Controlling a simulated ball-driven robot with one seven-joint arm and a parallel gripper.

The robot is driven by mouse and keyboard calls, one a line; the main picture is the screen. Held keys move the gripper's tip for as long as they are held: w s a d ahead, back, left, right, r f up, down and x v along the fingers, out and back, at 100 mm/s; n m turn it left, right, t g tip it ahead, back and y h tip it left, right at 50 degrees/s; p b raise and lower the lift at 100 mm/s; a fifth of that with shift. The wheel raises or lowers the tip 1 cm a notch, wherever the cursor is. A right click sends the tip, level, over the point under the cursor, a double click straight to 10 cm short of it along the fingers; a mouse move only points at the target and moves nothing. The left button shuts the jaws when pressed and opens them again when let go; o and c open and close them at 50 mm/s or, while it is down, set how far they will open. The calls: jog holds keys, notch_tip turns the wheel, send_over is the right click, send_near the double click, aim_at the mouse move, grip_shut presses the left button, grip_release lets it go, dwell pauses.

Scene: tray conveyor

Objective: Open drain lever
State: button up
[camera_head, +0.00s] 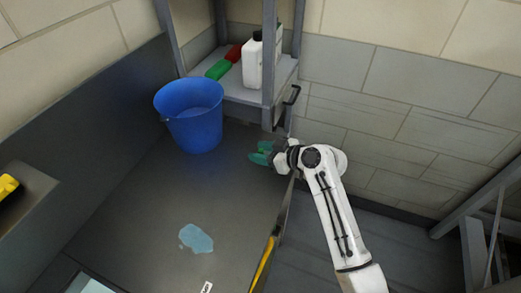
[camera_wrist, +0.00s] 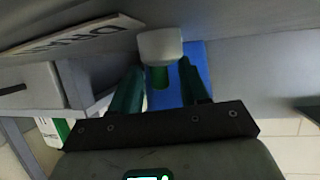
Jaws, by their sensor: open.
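My gripper (camera_head: 261,153) has green fingers and is low by the counter's back edge, right of the blue bucket. In the wrist view its two green fingers are spread apart. A pale grey block with a short green stub (camera_wrist: 159,77) shows between and beyond the fingertips. It may be the drain lever, but I cannot tell for sure. I see no clear contact between it and the fingers. A white sign (camera_wrist: 75,38) with black letters starting "DRA" is beside it in the wrist view. In the head view the lever cannot be made out; my gripper may hide it.
The blue bucket (camera_head: 194,118) stands left of my gripper. A grey shelf (camera_head: 238,95) behind holds a white jug (camera_head: 255,64) and red and green items. A dark handle (camera_head: 292,96) is at the shelf's right post. A light blue patch (camera_head: 196,239) lies on the dark surface.

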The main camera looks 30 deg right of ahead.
jog(key=shift+w+a+f, duration=0.1)
jog(key=shift+w, duration=0.1)
grip_shut()
dwell(0.4)
